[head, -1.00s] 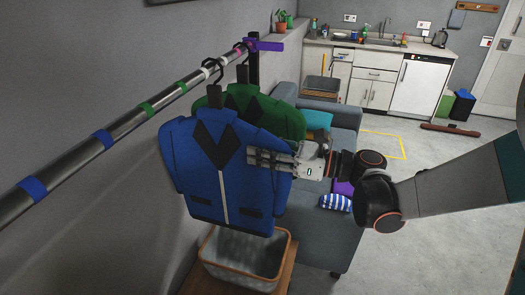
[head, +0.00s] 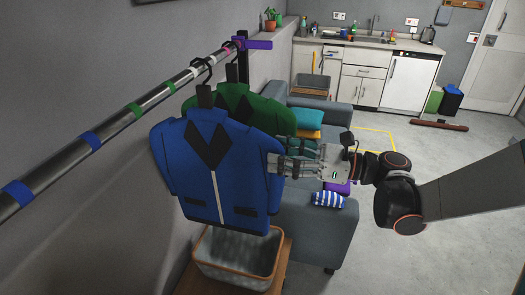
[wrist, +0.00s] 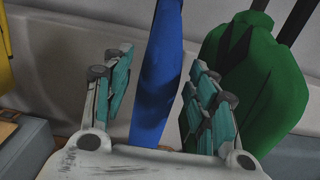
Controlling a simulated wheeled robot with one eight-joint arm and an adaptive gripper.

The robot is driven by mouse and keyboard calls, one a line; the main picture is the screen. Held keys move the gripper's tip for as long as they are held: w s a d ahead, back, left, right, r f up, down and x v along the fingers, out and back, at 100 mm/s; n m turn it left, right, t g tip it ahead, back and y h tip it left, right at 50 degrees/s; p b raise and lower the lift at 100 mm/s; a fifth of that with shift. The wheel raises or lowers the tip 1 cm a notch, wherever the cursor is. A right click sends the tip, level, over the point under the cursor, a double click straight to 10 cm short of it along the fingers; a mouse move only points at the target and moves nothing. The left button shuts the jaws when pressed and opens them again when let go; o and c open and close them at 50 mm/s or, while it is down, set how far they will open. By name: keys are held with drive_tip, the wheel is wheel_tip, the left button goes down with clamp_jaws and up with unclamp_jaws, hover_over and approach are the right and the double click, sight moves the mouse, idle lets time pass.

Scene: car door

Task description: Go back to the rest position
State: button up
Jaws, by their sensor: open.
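The blue jacket (head: 215,180) hangs from the rail (head: 110,125) in the head view, with the green jacket (head: 262,108) behind it. My gripper (head: 289,158) is open at the blue jacket's right sleeve, and a finger overlaps the sleeve edge in the picture. In the wrist view my gripper (wrist: 158,75) has its fingers spread. The blue jacket (wrist: 158,85) shows edge-on between them, and I cannot tell how deep it lies. The green jacket (wrist: 250,90) is to the right, partly behind the right finger.
A grey sofa (head: 310,225) with a striped blue roll (head: 328,199) stands below and behind my gripper. A grey bin (head: 235,258) is under the jackets. The wall is at the left. Open floor (head: 440,180) lies to the right, before the kitchen counter (head: 375,45).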

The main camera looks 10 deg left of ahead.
drive_tip(key=d, duration=0.4)
drive_tip(key=shift+s+d, duration=0.2)
drive_tip(key=shift+s, duration=0.1)
drive_tip(key=s+d+f+n+t+h, duration=0.2)
drive_tip(key=s+d+f+n+h, duration=0.1)
drive_tip(key=s+d+n+h, duration=0.5)
drive_tip(key=s+d+f+n+t+h, duration=0.2)
drive_tip(key=s+d+f+n+h, duration=0.1)
drive_tip(key=s+d+n+h, duration=0.5)
drive_tip(key=shift+s+d+n+t+h, duration=0.35)
drive_tip(key=shift+d+n+h, duration=0.55)
drive_tip(key=shift+n, duration=0.9)
drive_tip(key=shift+f, duration=0.1)
